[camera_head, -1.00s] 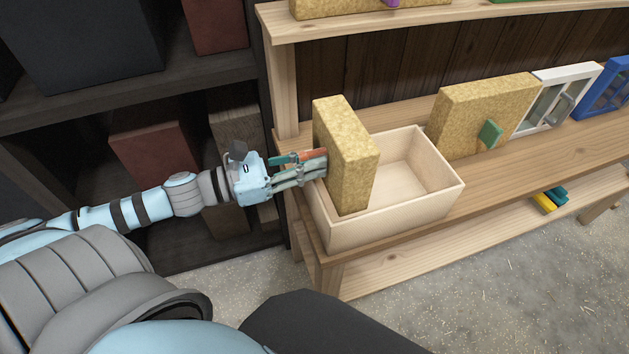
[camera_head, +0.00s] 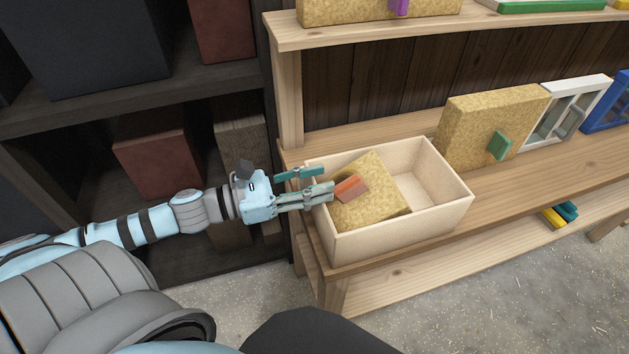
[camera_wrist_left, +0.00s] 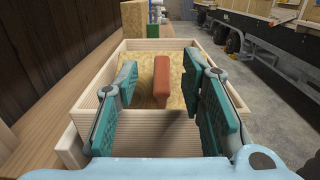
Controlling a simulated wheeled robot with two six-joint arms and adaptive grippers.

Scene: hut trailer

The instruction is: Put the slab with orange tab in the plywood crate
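The slab with orange tab (camera_head: 376,205) lies tilted inside the left part of the plywood crate (camera_head: 432,222), its orange tab (camera_head: 351,188) facing up and toward my gripper. The crate stands on the wooden shelf. My left gripper (camera_head: 326,181) is open at the crate's left end, its fingers apart and clear of the tab. In the left wrist view the tab (camera_wrist_left: 162,78) stands between the two teal fingers (camera_wrist_left: 162,95) with gaps on both sides, and the slab (camera_wrist_left: 148,92) lies beyond in the crate. My right gripper is not in view.
A slab with a green tab (camera_head: 488,128) stands on the shelf right of the crate, beside a white window frame (camera_head: 566,112) and a blue one (camera_head: 608,103). A dark shelf unit (camera_head: 60,130) stands at the left. The crate's right part is empty.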

